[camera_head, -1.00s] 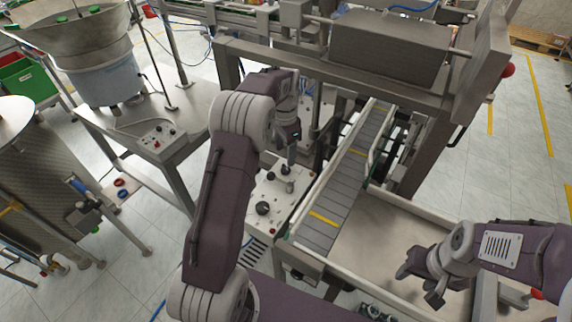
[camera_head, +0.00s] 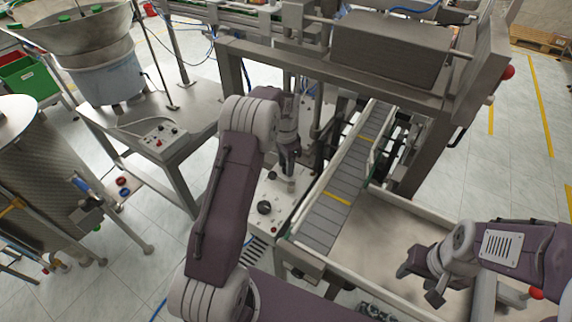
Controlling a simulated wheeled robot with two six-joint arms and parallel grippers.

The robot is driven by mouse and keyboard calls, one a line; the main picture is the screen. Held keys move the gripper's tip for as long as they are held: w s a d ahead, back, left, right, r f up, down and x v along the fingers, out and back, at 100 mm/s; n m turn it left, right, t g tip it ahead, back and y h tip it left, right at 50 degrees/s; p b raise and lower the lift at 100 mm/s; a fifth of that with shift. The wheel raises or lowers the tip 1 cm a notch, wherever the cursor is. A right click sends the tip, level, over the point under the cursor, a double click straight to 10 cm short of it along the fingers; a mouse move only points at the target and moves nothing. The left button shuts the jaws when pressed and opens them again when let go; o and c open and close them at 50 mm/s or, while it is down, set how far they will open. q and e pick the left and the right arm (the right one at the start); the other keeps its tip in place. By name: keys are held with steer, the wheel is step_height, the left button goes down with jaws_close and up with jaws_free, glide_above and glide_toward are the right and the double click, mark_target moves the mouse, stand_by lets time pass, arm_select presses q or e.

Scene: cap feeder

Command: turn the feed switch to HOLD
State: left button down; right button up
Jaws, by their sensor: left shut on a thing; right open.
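A pale control panel (camera_head: 258,228) with several knobs stands left of the conveyor. My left gripper (camera_head: 291,178) comes down onto its far part, with the jaws shut on a small upright knob there, which appears to be the feed switch. The fingers hide most of this knob, so I cannot read its setting or any HOLD label. A dark round knob (camera_head: 264,207) and a small dark knob (camera_head: 271,175) on the same panel are apart from the fingers. My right gripper (camera_head: 419,284) is open and empty above the metal tray at the lower right.
The conveyor (camera_head: 324,224) with low side rails runs close right of the panel. A metal frame (camera_head: 290,55) rises behind. A feeder bowl (camera_head: 70,25) and a small knob box (camera_head: 159,138) stand on a table at the left. The metal tray (camera_head: 382,228) has bare room.

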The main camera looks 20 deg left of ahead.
steer(key=shift+r, duration=0.1)
arm_select(q)
steer(key=shift+r+n+p, duration=0.1)
steer(key=shift+n+p, duration=0.4)
steer(key=shift+n, duration=0.6)
arm_select(e)
steer(key=shift+r, duration=0.45)
arm_select(q)
steer(key=n+p, duration=0.1)
steer(key=n, duration=0.2)
steer(key=shift+d+n, duration=0.1)
steer(key=shift+n, duration=0.2)
arm_select(e)
steer(key=shift+r, duration=0.55)
arm_select(q)
steer(key=n, duration=0.3)
steer(key=shift+p, duration=0.4)
arm_select(e)
steer(key=shift+r, duration=0.35)
arm_select(q)
steer(key=shift+n, duration=1.4)
arm_select(e)
steer(key=shift+r, duration=0.2)
arm_select(q)
steer(key=shift+w+n, duration=0.1)
steer(key=shift+n, duration=0.2)
steer(key=c, duration=0.9)
jaws_free()
